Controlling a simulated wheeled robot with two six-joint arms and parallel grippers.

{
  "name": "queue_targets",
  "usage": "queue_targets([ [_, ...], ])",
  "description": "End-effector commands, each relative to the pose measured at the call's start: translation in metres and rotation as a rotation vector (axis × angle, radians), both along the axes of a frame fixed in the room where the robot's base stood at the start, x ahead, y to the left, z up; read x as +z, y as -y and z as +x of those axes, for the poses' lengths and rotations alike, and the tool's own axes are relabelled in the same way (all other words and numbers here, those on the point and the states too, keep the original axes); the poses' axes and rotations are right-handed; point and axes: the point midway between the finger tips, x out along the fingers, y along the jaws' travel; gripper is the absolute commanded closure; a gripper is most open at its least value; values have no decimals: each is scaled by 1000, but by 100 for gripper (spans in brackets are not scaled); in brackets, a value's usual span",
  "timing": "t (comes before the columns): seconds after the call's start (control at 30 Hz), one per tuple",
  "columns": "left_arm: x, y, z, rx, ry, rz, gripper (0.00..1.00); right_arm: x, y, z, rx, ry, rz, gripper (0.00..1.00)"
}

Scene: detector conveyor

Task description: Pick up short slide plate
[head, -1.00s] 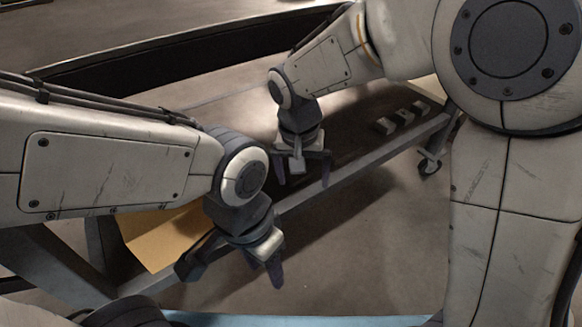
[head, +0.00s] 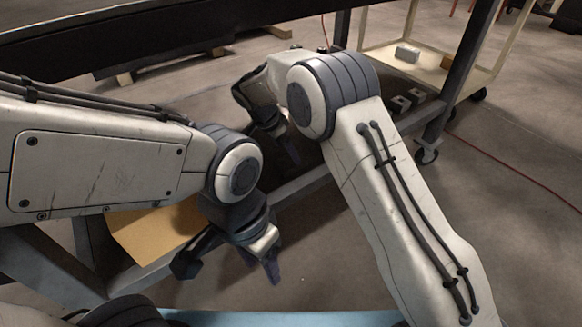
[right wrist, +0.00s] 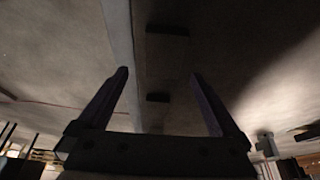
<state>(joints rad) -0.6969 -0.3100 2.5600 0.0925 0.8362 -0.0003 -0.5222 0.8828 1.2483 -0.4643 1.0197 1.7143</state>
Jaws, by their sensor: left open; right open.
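I cannot make out for certain which thing is the short slide plate. Small grey blocks (head: 402,103) sit at the right end of the low frame, right of my right gripper (head: 270,125), which is partly hidden behind its own arm. In the right wrist view the right gripper (right wrist: 160,74) has its two fingers apart, with nothing between them. Two dark flat pieces (right wrist: 168,30) lie on the surface beyond it; I cannot tell what they are. My left gripper (head: 230,268) is open and empty, low in front of the frame.
A grey frame rail (head: 300,188) runs diagonally under both grippers. A tan sheet (head: 155,235) lies at lower left. A dark raised beam (head: 180,30) crosses the top. A cream cart (head: 480,75) holding a light block (head: 407,52) stands at upper right.

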Motion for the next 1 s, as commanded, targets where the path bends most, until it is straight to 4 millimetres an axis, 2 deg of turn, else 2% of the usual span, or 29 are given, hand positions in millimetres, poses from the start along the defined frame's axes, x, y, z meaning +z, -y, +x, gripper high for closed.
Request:
queue_targets([
  [0.17, -10, 0, 0, 0, 0, 0, 50, -14, 2, 3, 1, 1, 1, 0],
  [0.37, -33, 0, 0, 0, 0, 0, 50, -44, 5, 11, 0, -1, 1, 0],
  [0.47, -38, 0, 0, 0, 0, 0, 50, -54, 10, 14, 0, 0, 1, 0],
  [1.0, -37, 0, 0, 0, 0, 0, 50, -56, 11, 15, 1, 0, 1, 0],
])
